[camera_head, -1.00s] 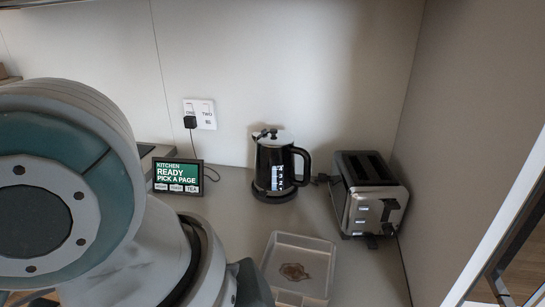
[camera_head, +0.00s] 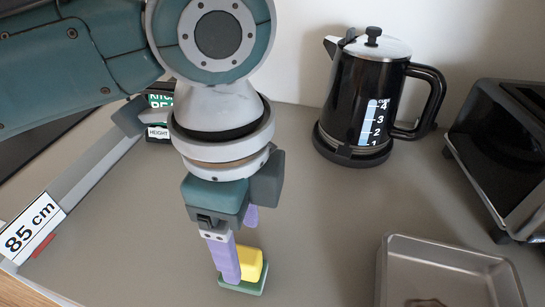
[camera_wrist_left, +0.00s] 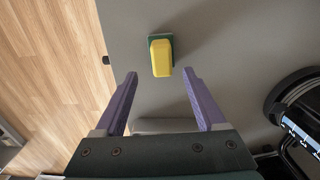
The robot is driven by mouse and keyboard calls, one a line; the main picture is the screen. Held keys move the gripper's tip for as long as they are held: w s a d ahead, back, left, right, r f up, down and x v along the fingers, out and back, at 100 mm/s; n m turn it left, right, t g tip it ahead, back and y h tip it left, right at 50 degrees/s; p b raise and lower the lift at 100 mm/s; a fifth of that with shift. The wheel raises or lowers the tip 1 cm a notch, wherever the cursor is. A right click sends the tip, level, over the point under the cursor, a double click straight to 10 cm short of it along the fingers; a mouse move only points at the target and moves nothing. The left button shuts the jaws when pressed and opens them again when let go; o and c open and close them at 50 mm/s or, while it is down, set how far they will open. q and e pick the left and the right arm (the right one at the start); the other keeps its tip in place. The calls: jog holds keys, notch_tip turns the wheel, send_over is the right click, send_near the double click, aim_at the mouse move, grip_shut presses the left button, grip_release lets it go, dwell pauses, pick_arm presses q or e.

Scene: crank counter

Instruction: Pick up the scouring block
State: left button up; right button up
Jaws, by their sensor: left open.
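The scouring block (camera_head: 251,264) is a yellow block with a dark green pad, lying on the grey counter in the head view. One finger partly covers its left side. My left gripper (camera_head: 241,250) points down close to the block, with its purple fingers apart. In the left wrist view, the block (camera_wrist_left: 161,57) lies centred between the lines of the two open fingers, mostly just beyond the fingertips (camera_wrist_left: 160,74). I cannot tell the exact height of the fingertips above the counter. My right gripper does not show.
A black kettle (camera_head: 362,97) stands on its base behind and to the right. A toaster (camera_head: 510,150) is at the far right, and a shallow grey tray (camera_head: 440,250) at the lower right. An 85 cm label (camera_head: 32,228) marks the left counter edge. Counter around the block is clear.

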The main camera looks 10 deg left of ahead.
aim_at(240, 254)
pick_arm(q)
jog(key=f, duration=0.3)
jog(key=f+b, duration=0.1)
jog(key=f, duration=0.1)
jog(key=shift+w+a+f, duration=0.15)
jog(key=shift+a+f, duration=0.15)
jog(key=shift+a, duration=0.05)
grip_shut()
